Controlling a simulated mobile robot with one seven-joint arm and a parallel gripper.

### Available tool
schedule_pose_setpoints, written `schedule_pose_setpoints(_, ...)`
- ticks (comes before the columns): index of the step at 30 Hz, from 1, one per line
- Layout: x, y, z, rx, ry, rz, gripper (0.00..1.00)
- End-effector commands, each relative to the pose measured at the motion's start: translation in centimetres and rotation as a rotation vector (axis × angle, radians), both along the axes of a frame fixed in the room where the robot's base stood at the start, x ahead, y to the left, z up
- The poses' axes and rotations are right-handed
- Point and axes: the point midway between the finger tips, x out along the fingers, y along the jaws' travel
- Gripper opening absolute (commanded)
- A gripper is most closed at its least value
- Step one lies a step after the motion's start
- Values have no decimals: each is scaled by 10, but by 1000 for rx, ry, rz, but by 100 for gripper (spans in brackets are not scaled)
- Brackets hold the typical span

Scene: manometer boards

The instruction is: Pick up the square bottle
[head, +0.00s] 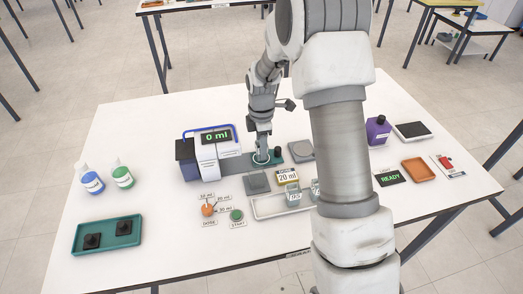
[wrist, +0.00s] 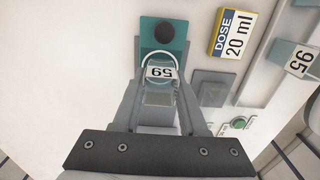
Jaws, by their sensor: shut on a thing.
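In the wrist view, a clear square bottle (wrist: 160,98) with a white number label stands between my fingers, over the teal platform (wrist: 163,32) of the dosing machine. My gripper (wrist: 161,84) is shut on this bottle, one finger on each side. I cannot tell whether its base touches the platform. In the head view, my gripper (head: 262,150) reaches down at the teal end of the machine (head: 208,153), and the held bottle is mostly hidden. More clear labelled bottles (head: 293,194) stand in a pale tray (head: 268,209), partly behind my arm.
The machine display reads 0 ml, and a dose card (head: 287,176) reads 20 ml. Blue (head: 90,178), green (head: 122,174) and purple (head: 378,130) bottles stand apart. The front-left tray (head: 107,236) holds black pieces.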

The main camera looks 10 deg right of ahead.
Motion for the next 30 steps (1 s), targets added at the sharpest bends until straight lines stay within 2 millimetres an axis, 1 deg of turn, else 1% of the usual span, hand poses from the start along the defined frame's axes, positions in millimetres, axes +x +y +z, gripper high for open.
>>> schedule_pose_setpoints(7,0,0,1,0,-1,0,0)
schedule_pose_setpoints(11,1,0,8,0,-3,0,0)
schedule_pose_setpoints(14,1,0,19,1,-3,0,0)
schedule_pose_setpoints(17,1,0,37,0,-4,0,0)
schedule_pose_setpoints(18,1,-1,46,0,-6,0,0)
schedule_pose_setpoints(20,-6,-16,52,-1,-3,-5,0)
schedule_pose_setpoints(24,-21,-46,71,-1,-4,-7,0)
schedule_pose_setpoints(30,-38,-82,95,-1,-2,-6,0)
